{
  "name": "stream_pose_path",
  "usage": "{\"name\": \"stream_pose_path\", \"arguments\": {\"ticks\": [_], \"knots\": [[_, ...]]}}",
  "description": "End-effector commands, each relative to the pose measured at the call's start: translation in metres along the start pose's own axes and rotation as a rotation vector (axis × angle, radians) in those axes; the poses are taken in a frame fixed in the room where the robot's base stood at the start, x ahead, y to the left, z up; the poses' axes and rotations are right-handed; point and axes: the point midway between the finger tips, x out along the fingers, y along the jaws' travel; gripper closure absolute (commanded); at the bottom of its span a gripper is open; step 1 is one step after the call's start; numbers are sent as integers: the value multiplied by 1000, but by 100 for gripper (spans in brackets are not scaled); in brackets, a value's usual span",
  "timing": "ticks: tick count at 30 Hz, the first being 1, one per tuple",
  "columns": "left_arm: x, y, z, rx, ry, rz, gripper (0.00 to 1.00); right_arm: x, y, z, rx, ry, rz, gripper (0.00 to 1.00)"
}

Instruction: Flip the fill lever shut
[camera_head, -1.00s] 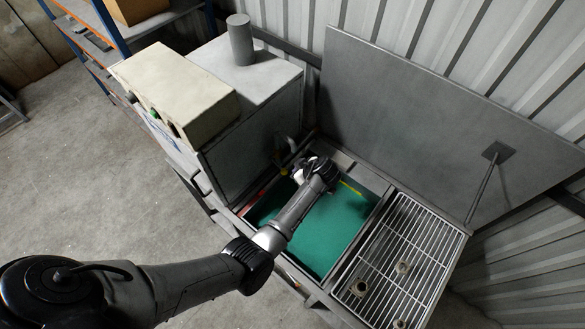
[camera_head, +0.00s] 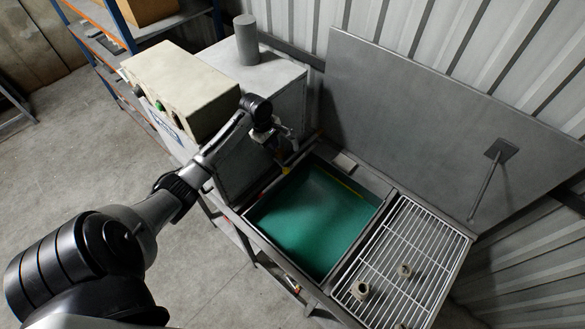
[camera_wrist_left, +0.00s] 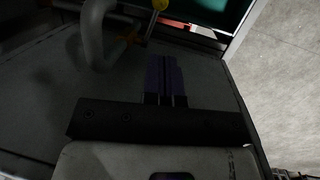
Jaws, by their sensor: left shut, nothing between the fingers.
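My left gripper (camera_head: 266,137) is in front of the grey cabinet's side face, above the tank's left rim. In the left wrist view its dark fingers (camera_wrist_left: 164,80) are together and empty. A curved grey pipe (camera_wrist_left: 95,35) runs at the upper left there, apart from the fingertips. A small orange-brown piece (camera_wrist_left: 130,38) sits beside the pipe; it may be the fill lever, but it is too dark to tell how it stands. The tank (camera_head: 313,215) holds green liquid. My right gripper is not in view.
The grey cabinet (camera_head: 278,82) with a cream control box (camera_head: 185,85) stands left of the tank. A large raised lid (camera_head: 420,125) stands behind. A white wire rack (camera_head: 420,245) with small metal parts is at the right. Space above the tank is clear.

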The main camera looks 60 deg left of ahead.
Motion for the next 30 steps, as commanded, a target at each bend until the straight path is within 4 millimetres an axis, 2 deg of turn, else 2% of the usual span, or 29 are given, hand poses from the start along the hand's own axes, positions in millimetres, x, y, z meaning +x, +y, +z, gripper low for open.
{"name": "stream_pose_path", "arguments": {"ticks": [5, 8, 21, 30], "knots": [[2, -1, -1, 5, -21, -1, 100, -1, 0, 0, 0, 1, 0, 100], [15, -1, 0, 3, -22, -2, 100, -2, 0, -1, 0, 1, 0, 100], [96, -1, 2, 4, -21, -1, 100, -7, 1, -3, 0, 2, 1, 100], [127, 0, 2, 5, -20, 0, 100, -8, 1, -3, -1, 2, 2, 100]]}}
